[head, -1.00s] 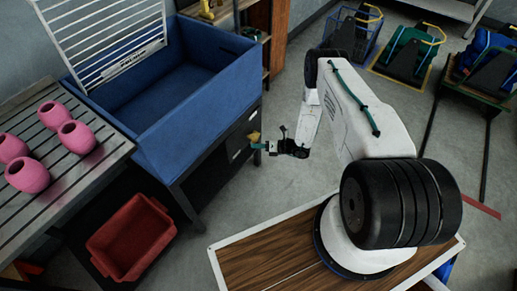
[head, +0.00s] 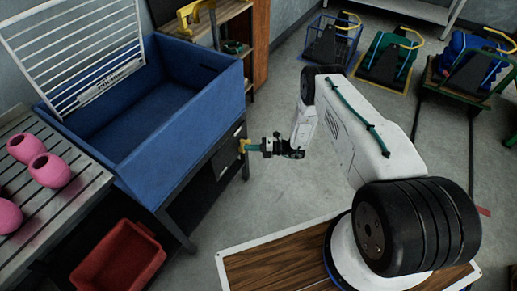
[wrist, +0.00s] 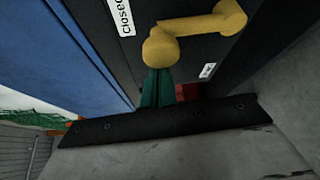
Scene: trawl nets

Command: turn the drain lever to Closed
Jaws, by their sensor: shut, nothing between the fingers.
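The yellow drain lever (wrist: 190,28) is on the dark panel (wrist: 275,55) below the blue tub. In the wrist view its arm runs left from the pivot at upper right to a round knob. A white "Closed" label (wrist: 125,15) is just above and left of the knob. A second small label (wrist: 207,70), too small to read, is below the arm. My gripper (wrist: 158,70) is shut, its green fingertips right at the knob's lower side; I cannot tell whether they touch. In the head view the lever (head: 243,145) meets my gripper (head: 249,147) at the tub's front side.
The blue tub (head: 185,140) stands on a dark frame, with a white rack (head: 75,50) raised behind it. A slatted table (head: 75,205) with pink floats is at left, a red crate (head: 120,260) below. Open floor (head: 290,195) lies right of the tub.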

